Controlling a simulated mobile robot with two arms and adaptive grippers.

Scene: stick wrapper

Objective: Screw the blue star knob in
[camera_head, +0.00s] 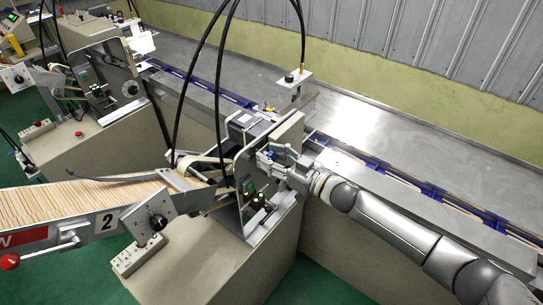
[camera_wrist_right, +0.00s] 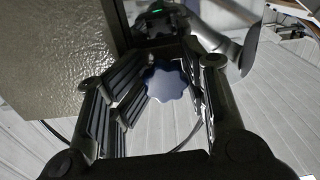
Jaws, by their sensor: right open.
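The blue star knob (camera_wrist_right: 170,82) shows in the right wrist view, near the middle, with its lobed face toward the camera. My right gripper (camera_head: 271,156) is at the stick wrapper machine (camera_head: 246,205) in the head view, beside its upper housing. In the wrist view its fingers are open, one on each side of the knob. I cannot tell whether either finger touches the knob. The knob's shaft and the hole behind it are hidden. My left gripper is not in view.
A second machine (camera_head: 105,85) stands at back left. A blue conveyor track (camera_head: 400,178) runs behind; black cables (camera_head: 218,75) hang above. The metal table (camera_head: 400,140) is largely clear.

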